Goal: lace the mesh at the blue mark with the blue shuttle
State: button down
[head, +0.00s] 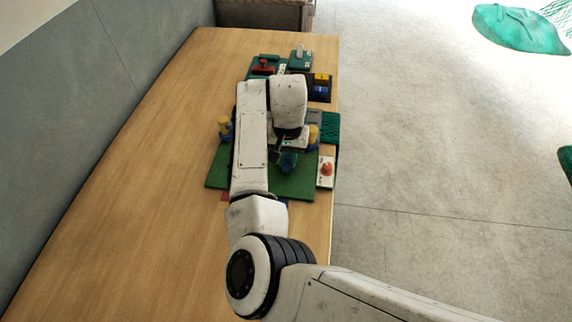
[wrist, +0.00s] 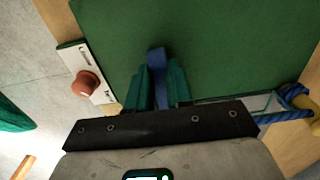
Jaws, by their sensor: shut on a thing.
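My gripper (wrist: 158,88) is shut on the blue shuttle (wrist: 156,58), which stands between its two green fingers in the wrist view. The shuttle's tip shows beyond the fingers over the green mat (wrist: 230,45). In the head view my gripper (head: 288,163) is above the mat (head: 293,187), partly hidden by my arm. A blue rope (wrist: 284,116) runs to a yellow post at the right of the wrist view. The mesh and its blue mark cannot be made out; my arm and gripper cover part of the work area.
A red button on a white plate (head: 326,171) sits at the mat's right edge. Yellow posts (head: 224,129) flank the mat. A dark holder with yellow and blue pieces (head: 320,90) and a red item (head: 263,66) stand farther back. The table's left side (head: 120,200) is clear.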

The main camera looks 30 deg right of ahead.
jog(key=shift+w+d+b, duration=0.6)
jog(key=shift+w+d, duration=0.2)
jog(key=shift+w, duration=0.25)
jog(key=shift+w+d+b, duration=0.55)
jog(key=shift+w+d, duration=0.2)
jog(key=shift+w, duration=0.3)
jog(key=c, duration=0.9)
grip_release()
jog(key=shift+c, duration=0.2)
notch_tip(320, 180, up, 11)
jog(key=b, duration=0.1)
jog(key=shift+s+f, duration=0.1)
jog(key=shift+f, duration=0.1)
